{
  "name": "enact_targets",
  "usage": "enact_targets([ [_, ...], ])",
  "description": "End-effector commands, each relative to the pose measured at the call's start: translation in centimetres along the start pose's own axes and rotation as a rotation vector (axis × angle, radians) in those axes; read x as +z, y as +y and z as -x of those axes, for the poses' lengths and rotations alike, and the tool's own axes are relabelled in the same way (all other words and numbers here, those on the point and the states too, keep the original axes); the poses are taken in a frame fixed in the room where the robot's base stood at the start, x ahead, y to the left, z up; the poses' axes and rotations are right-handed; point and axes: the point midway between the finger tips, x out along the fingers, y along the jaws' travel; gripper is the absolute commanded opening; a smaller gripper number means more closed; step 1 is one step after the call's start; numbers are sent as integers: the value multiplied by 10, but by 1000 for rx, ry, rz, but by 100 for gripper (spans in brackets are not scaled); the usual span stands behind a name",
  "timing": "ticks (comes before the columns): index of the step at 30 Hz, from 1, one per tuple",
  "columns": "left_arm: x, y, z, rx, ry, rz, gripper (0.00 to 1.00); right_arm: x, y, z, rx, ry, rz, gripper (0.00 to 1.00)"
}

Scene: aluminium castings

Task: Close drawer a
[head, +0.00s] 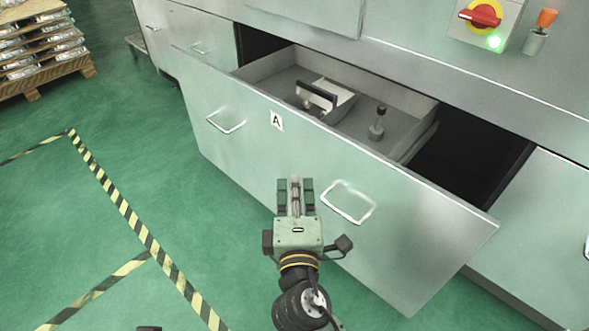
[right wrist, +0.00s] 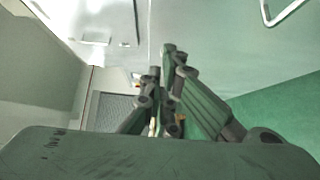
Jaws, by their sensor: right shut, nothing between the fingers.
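Drawer A (head: 240,150), a wide grey metal drawer, stands pulled out of the cabinet in the head view. Its front carries a white label with the letter A (head: 277,121) and two bar handles, one on the left (head: 225,121) and one on the right (head: 348,202). My right gripper (head: 295,183) is in front of the drawer face, left of the right handle. It is shut and empty; I cannot tell whether it touches the face. Its fingers (right wrist: 170,95) also show in the right wrist view. My left gripper is not in view.
The open drawer holds a box with a dark handle (head: 317,95) and a small dark-topped object (head: 378,122). A red and yellow switch (head: 480,15) is on the cabinet above. A pallet with stacked castings (head: 40,45) stands far left. The green floor at left is clear.

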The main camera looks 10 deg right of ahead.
Motion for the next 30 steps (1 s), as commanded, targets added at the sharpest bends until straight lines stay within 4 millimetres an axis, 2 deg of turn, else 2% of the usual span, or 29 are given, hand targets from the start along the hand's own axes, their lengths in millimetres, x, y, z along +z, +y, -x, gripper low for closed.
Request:
enact_targets([
  [5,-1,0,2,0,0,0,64,0,2,-26,3,-1,0,0],
  [15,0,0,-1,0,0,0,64,0,0,-99,0,0,0,0],
  [22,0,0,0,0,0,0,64,22,-1,-119,-1,2,1,0],
  [30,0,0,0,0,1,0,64,28,-1,-125,-4,1,-2,0],
])
